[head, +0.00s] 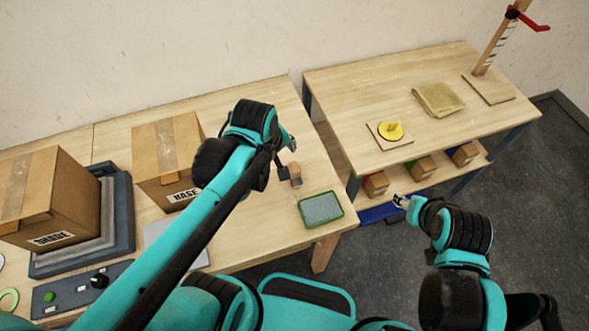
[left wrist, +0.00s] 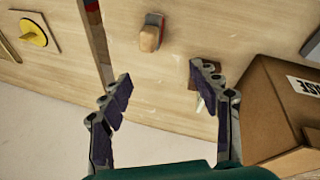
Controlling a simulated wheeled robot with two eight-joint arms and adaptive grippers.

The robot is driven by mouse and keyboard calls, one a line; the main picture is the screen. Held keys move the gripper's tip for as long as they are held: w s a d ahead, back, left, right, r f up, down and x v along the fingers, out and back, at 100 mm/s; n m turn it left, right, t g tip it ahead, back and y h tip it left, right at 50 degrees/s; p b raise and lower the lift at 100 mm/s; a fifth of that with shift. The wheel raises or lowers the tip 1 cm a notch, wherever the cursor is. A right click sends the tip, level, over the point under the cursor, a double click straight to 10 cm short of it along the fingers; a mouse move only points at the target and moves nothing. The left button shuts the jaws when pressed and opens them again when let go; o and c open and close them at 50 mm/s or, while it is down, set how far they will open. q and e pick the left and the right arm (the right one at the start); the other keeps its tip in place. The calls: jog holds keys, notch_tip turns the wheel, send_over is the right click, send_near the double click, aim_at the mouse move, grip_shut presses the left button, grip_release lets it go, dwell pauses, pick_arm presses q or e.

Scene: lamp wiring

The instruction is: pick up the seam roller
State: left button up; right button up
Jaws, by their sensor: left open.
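A small tool with a rounded wooden handle and a grey and red end (head: 295,174) lies on the left table; it looks like the seam roller. It also shows at the top of the left wrist view (left wrist: 150,36), beyond the fingertips and not between them. My left gripper (head: 286,158) is open and empty above the table, close to this tool (left wrist: 162,84). A brown piece with a pale rod (left wrist: 197,84) is partly hidden behind one finger in the left wrist view. My right gripper (head: 402,201) is in front of the right table, apart from the tool; its opening is unclear.
A green-rimmed tray (head: 341,217) is near the left table's front corner. The BASE box (head: 152,150) and SHADE box (head: 65,190) stand left. A gap separates the tables. The right table carries a yellow disc (head: 391,130), a cloth (head: 438,99) and a wooden stand (head: 489,89).

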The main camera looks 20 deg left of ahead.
aim_at(295, 167)
pick_arm(q)
jog(key=w+d+f+n+g+p, duration=0.1)
jog(key=w+n, duration=0.1)
jog(key=n, duration=0.2)
jog(key=w+f+n+g+p, duration=0.1)
jog(key=w+n, duration=0.1)
jog(key=n, duration=0.2)
jog(key=w+d+f+n+g+p, duration=0.1)
jog(key=n, duration=0.3)
jog(key=shift+w+d+f+g+p, duration=0.15)
jog(key=shift+w+d+g+p, duration=0.15)
jog(key=shift+w+d, duration=0.1)
jog(key=shift+w+f+n, duration=0.1)
jog(key=shift+f+n, duration=0.25)
jog(key=shift+n, duration=0.45)
jog(key=shift+d+f, duration=0.1)
jog(key=shift+f, duration=0.2)
jog(key=shift+n, duration=0.3)
jog(key=f, duration=0.2)
jog(key=f+b, duration=0.1)
jog(key=f, duration=0.1)
jog(key=s+f+b, duration=0.1)
jog(key=f, duration=0.1)
jog(key=shift+f, duration=0.3)
jog(key=shift+w+f, duration=0.1)
jog(key=shift+f, duration=0.4)
grip_shut()
pick_arm(e)
notch_tip(295, 167, up, 2)
jog(key=shift+r, duration=0.1)
